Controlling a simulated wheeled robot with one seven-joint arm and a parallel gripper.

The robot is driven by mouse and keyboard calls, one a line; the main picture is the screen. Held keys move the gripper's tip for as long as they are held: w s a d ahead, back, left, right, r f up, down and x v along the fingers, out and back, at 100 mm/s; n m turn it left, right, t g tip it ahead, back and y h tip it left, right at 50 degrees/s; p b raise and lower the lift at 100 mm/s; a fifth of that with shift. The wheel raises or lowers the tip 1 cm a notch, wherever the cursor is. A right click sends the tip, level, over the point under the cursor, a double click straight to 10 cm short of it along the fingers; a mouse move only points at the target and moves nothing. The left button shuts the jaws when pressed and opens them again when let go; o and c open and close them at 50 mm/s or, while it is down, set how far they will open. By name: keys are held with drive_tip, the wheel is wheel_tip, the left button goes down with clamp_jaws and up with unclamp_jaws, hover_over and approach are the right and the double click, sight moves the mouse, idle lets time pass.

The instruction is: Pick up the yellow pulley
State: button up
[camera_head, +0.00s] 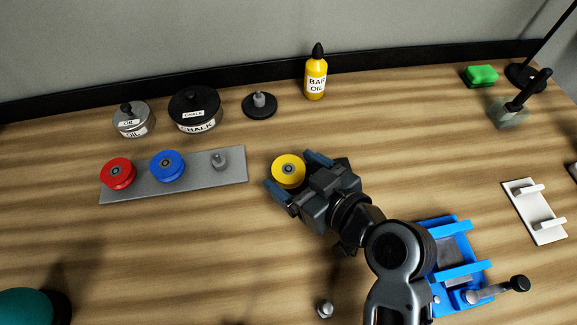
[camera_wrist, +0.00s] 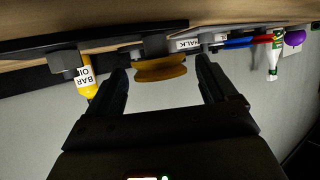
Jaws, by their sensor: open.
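The yellow pulley (camera_head: 288,171) has a dark centre hub and lies between the two fingers of my gripper (camera_head: 291,172) in the head view. The fingers are open, one on each side of it. In the wrist view the pulley (camera_wrist: 160,69) shows edge-on between the fingertips, with visible gaps on both sides. Neither finger appears to touch it. What is directly under the pulley is hard to tell.
Left of my gripper, a grey plate (camera_head: 134,191) carries a red pulley (camera_head: 117,173), a blue pulley (camera_head: 167,166) and a bare peg (camera_head: 220,160). Behind stand tins, a black disc (camera_head: 260,105) and an oil bottle (camera_head: 316,78). A blue fixture (camera_head: 447,228) lies right.

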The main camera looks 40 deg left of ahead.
drive_tip(key=c, duration=1.1)
drive_tip(key=shift+c, duration=0.2)
